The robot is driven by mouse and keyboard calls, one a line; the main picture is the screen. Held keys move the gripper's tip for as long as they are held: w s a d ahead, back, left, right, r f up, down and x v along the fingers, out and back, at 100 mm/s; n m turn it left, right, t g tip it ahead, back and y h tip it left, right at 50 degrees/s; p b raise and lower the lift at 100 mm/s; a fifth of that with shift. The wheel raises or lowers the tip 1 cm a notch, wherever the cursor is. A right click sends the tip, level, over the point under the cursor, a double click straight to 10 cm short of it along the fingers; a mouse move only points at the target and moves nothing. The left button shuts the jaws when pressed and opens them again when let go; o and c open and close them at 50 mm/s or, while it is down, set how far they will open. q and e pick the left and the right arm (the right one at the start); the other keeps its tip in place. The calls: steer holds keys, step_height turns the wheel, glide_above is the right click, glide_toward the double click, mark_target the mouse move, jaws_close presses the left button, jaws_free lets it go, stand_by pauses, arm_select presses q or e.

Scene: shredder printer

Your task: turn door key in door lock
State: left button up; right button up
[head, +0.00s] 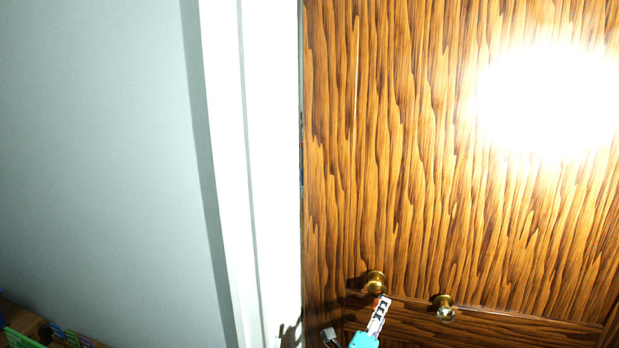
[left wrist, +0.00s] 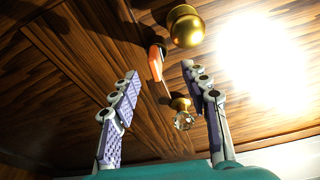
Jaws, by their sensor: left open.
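The brown wooden door (head: 420,150) fills the right of the head view. A brass knob (head: 374,281) and a glass-tipped brass knob (head: 444,307) are low on it; both show in the left wrist view, the brass one (left wrist: 186,27) above the glass-tipped one (left wrist: 182,113). A small orange piece (left wrist: 156,62), which looks like the door key, is beside the brass knob; its lock is not clear. My left gripper (left wrist: 160,73) is open, with the orange piece between its fingertips in the picture, no contact visible. It also shows in the head view (head: 357,316). My right gripper is not in view.
A white door frame (head: 262,180) and a pale wall (head: 95,150) stand left of the door. Colourful items (head: 65,335) lie at the bottom left. A bright glare covers part of the door at the right.

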arm_select(q)
steer(key=shift+s+d+v, duration=0.1)
steer(key=shift+d+v, duration=0.1)
steer(key=shift+v, duration=0.65)
steer(key=shift+s+d+v, duration=0.1)
steer(key=shift+d+v, duration=0.05)
steer(key=shift+v, duration=0.7)
steer(key=shift+s+f, duration=0.1)
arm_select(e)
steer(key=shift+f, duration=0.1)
